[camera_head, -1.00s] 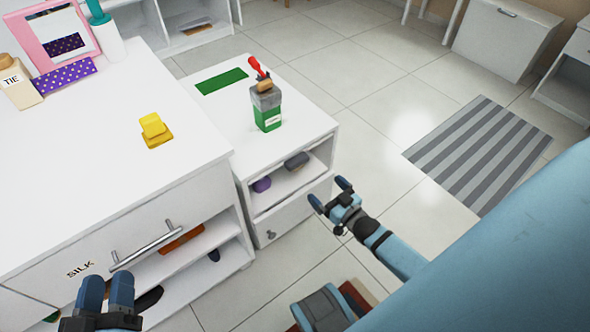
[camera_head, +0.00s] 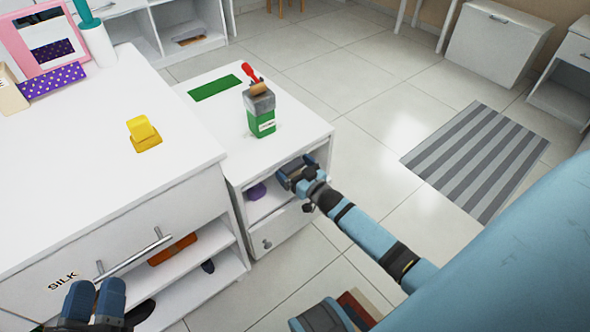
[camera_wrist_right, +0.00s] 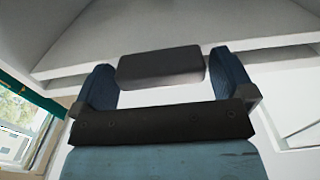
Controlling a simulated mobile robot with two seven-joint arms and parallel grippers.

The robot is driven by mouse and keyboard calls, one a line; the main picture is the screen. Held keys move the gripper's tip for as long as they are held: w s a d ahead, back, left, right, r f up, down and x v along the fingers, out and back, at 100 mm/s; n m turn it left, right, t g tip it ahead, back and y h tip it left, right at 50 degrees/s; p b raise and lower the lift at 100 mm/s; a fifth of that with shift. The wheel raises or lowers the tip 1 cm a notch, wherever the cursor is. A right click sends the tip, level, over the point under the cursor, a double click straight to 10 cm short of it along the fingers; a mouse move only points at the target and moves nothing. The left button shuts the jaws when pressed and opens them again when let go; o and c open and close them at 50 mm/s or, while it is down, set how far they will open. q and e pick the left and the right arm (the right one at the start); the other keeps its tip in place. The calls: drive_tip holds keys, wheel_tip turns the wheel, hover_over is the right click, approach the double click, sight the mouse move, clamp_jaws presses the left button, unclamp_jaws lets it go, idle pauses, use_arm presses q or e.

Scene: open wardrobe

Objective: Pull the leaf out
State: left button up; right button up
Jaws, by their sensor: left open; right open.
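No part is clearly recognisable as a leaf. The small white cabinet (camera_head: 313,138) has an open compartment above a drawer with a round knob. My right gripper (camera_head: 295,168) is at the right side of that opening, open. In the right wrist view its fingers (camera_wrist_right: 160,82) stand either side of a dark grey block (camera_wrist_right: 160,66), with a gap at the right finger; I cannot tell whether it touches the left one. In the head view the gripper hides this block. My left gripper (camera_head: 96,292) is open in front of the drawer labelled SILK (camera_head: 40,284), below its bar handle (camera_head: 135,254).
A purple object (camera_head: 257,191) lies in the compartment, left of my right gripper. A green box with a grey top (camera_head: 261,118) and a green strip (camera_head: 215,87) are on the small cabinet. A yellow block (camera_head: 143,132) is on the larger one. The floor beside the striped mat (camera_head: 475,158) is clear.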

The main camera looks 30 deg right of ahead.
drive_tip(key=c, duration=1.1)
drive_tip(key=shift+s+r+p, duration=0.1)
drive_tip(key=shift+s+p, duration=0.3)
drive_tip(key=shift+s, duration=0.1)
drive_tip(key=s+p, duration=0.2)
drive_tip(key=shift+s+d+r, duration=0.15)
drive_tip(key=shift+s, duration=0.25)
use_arm(q)
drive_tip(key=s+a+f+g+y+p, duration=0.2)
drive_tip(key=a+f+g+y+p, duration=0.3)
drive_tip(key=f+p, duration=0.2)
wheel_tip(320, 180, down, 2)
drive_tip(key=shift+a+f+n+p, duration=0.1)
drive_tip(key=shift+a+n+p, duration=0.2)
drive_tip(key=shift+a, duration=0.05)
use_arm(e)
drive_tip(key=s+d, duration=0.1)
drive_tip(key=s, duration=1.5)
drive_tip(key=shift+s+d+f, duration=0.15)
drive_tip(key=shift+s+f, duration=0.15)
use_arm(q)
drive_tip(key=shift+s, duration=0.15)
